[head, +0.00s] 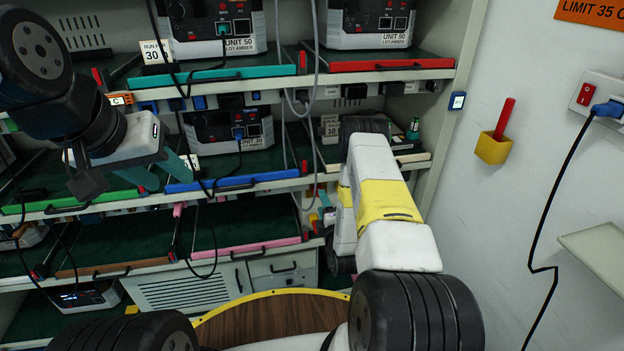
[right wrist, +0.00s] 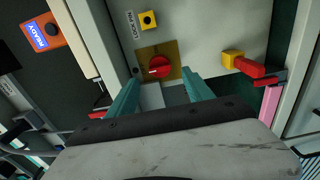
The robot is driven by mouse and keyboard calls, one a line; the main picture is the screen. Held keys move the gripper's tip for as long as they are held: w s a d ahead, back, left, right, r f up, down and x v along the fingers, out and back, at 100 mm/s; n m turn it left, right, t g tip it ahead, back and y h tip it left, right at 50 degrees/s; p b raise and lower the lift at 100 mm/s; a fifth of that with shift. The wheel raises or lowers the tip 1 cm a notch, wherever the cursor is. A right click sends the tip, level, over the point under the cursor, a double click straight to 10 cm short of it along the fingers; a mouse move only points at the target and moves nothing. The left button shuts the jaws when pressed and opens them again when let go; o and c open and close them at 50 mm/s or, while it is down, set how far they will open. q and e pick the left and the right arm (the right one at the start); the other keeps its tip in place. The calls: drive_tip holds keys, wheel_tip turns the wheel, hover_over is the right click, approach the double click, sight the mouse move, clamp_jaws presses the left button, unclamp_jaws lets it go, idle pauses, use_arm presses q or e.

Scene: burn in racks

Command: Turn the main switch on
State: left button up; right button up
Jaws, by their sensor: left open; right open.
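In the right wrist view a red rotary knob (right wrist: 160,66), which looks like the main switch, sits on a yellow-brown square plate (right wrist: 174,54) on a pale panel. A small white mark shows at the knob's left side. My right gripper (right wrist: 160,78) is open, its two teal fingers either side of the knob in the picture; I cannot tell whether they touch it. In the head view my right arm hides its fingers and the knob. My left gripper (head: 160,172) is open and empty in front of the rack shelves at the left.
A yellow box with a black button (right wrist: 149,20) is above the knob; a yellow-and-red part (right wrist: 243,65) is to its right. In the head view the rack shelf (head: 235,250) is close to both arms. A red rocker switch (head: 586,94) and yellow holder (head: 493,148) are on the right wall.

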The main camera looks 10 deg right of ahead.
drive_tip(key=w, duration=0.6)
clamp_jaws()
drive_tip(key=shift+m, duration=0.3)
drive_tip(key=shift+s+m, duration=0.1)
drive_tip(key=shift+m, duration=3)
unclamp_jaws()
